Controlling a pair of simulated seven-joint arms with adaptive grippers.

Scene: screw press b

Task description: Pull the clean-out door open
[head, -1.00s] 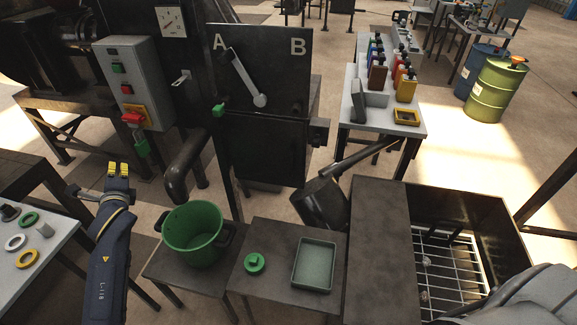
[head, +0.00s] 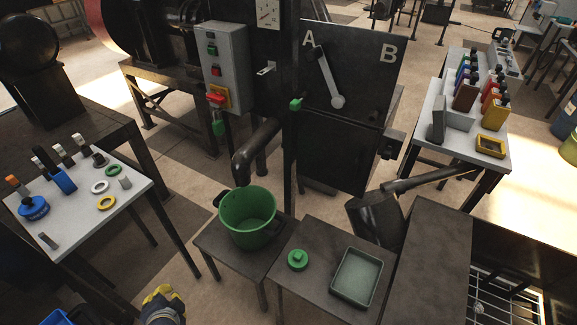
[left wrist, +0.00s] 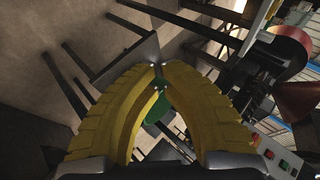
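The dark press housing stands at the top centre of the head view. Its upper panel (head: 352,62) is marked A and B and carries a pale lever (head: 326,75). Below it is a closed dark lower panel (head: 335,150), which looks like the clean-out door, with a block-like fitting (head: 391,147) at its right edge. My right gripper is out of view.
A spout (head: 255,150) hangs over the pot's stand. A green lid (head: 298,260) and a tray (head: 356,278) lie on a dark table in front of the press. A white-topped table (head: 80,215) with small parts is at left. A grey control box (head: 222,68) is beside the press.

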